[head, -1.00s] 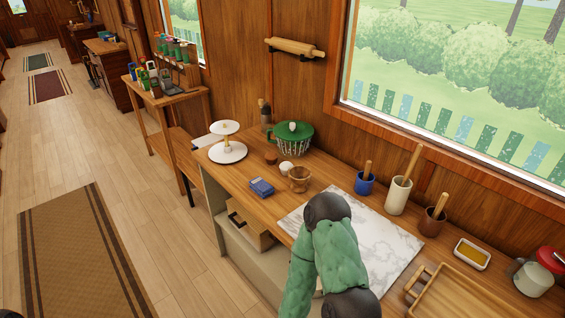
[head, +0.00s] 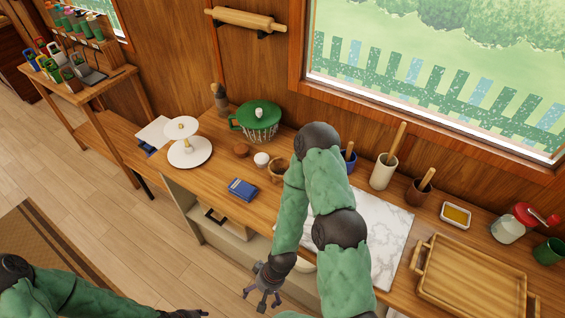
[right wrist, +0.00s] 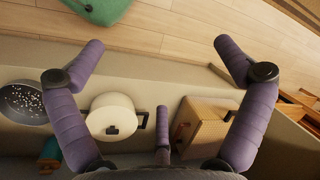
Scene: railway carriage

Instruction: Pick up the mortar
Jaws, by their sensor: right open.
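I cannot tell for certain which vessel is the mortar. A small wooden bowl (head: 277,172), partly hidden by my right arm, stands on the counter next to a white ball. A dark brown cup (head: 418,194) with a wooden stick in it stands further right; a blue cup (head: 349,163) and a white crock (head: 382,174) also hold sticks. My right gripper (head: 262,297) is open and empty, below and in front of the counter's front edge. Its spread fingers show in the right wrist view (right wrist: 156,62). My left gripper (head: 188,313) is at the bottom edge, mostly cut off.
The counter holds a blue box (head: 242,189), a cake stand (head: 190,153), a green lidded basket (head: 259,120), a marble board (head: 385,235) and a wooden tray (head: 470,275). Below, the right wrist view shows a white pot (right wrist: 113,110), a colander (right wrist: 22,100) and a woven box (right wrist: 205,122).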

